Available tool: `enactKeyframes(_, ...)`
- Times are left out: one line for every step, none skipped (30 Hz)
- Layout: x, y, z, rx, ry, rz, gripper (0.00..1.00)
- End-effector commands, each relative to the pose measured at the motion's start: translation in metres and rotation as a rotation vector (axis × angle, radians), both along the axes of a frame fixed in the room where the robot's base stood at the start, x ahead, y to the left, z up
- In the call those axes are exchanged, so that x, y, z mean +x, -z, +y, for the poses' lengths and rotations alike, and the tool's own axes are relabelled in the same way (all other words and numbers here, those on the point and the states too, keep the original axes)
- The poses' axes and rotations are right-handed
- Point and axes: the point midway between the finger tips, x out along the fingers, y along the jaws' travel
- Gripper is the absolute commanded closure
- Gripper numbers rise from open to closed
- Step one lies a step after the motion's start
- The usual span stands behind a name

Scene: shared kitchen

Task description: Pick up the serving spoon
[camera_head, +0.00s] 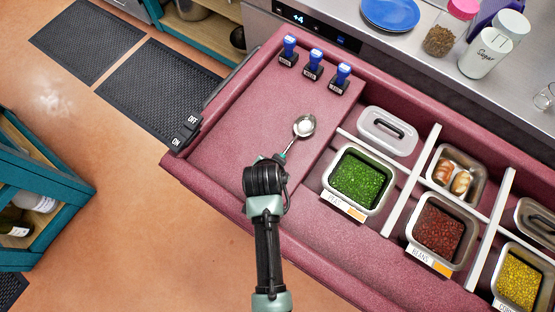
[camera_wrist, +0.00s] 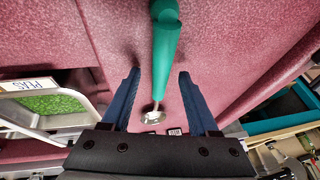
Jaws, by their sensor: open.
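The serving spoon (camera_head: 304,126) lies on the bare maroon counter section, its metal bowl toward the back and its handle running toward my gripper. In the wrist view its green handle (camera_wrist: 166,45) and metal bowl (camera_wrist: 152,116) show. My gripper (camera_head: 275,160) is over the handle end in the head view and hides part of it. In the wrist view my gripper (camera_wrist: 159,74) is open, with the spoon lying lengthwise between the two dark fingers. Neither finger visibly touches it. The height gap to the counter is hard to judge.
Metal tubs of green peas (camera_head: 358,180), red beans (camera_head: 438,232) and yellow corn (camera_head: 519,284) stand to the right. A lidded tub (camera_head: 387,131) is behind the peas. Three blue-handled stamps (camera_head: 313,64) stand at the back. Bare counter (camera_head: 232,125) lies left of the spoon.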

Motion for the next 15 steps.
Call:
enactKeyframes(-0.0001, -0.0001, -0.0001, 0.000, 0.000, 0.000, 0.39)
enactKeyframes(-0.0002, 0.0000, 0.0000, 0.000, 0.000, 0.000, 0.39)
enactKeyframes(-0.0001, 0.0001, 0.0000, 0.000, 0.000, 0.000, 0.39)
enactKeyframes(-0.0002, 0.0001, 0.0000, 0.000, 0.000, 0.000, 0.39)
enactKeyframes(-0.0002, 0.0003, 0.0000, 0.000, 0.000, 0.000, 0.39)
enactKeyframes(-0.0003, 0.0007, 0.0000, 0.000, 0.000, 0.000, 0.39)
enactKeyframes(-0.0003, 0.0010, 0.0000, 0.001, 0.000, 0.001, 0.39)
enactKeyframes(-0.0003, 0.0014, 0.0001, 0.001, 0.000, 0.001, 0.39)
enactKeyframes(-0.0003, 0.0019, 0.0001, 0.001, 0.000, 0.001, 0.39)
enactKeyframes(-0.0003, 0.0023, 0.0000, 0.001, 0.000, 0.001, 0.39)
enactKeyframes(-0.0003, 0.0028, 0.0000, 0.001, 0.000, 0.001, 0.39)
enactKeyframes(-0.0003, 0.0033, 0.0000, 0.001, 0.000, 0.001, 0.39)
enactKeyframes(-0.0002, 0.0032, 0.0001, 0.000, 0.000, 0.000, 0.43)
enactKeyframes(-0.0002, 0.0031, 0.0000, 0.000, 0.000, 0.000, 0.48)
enactKeyframes(-0.0002, 0.0031, 0.0000, 0.000, 0.000, 0.000, 0.55)
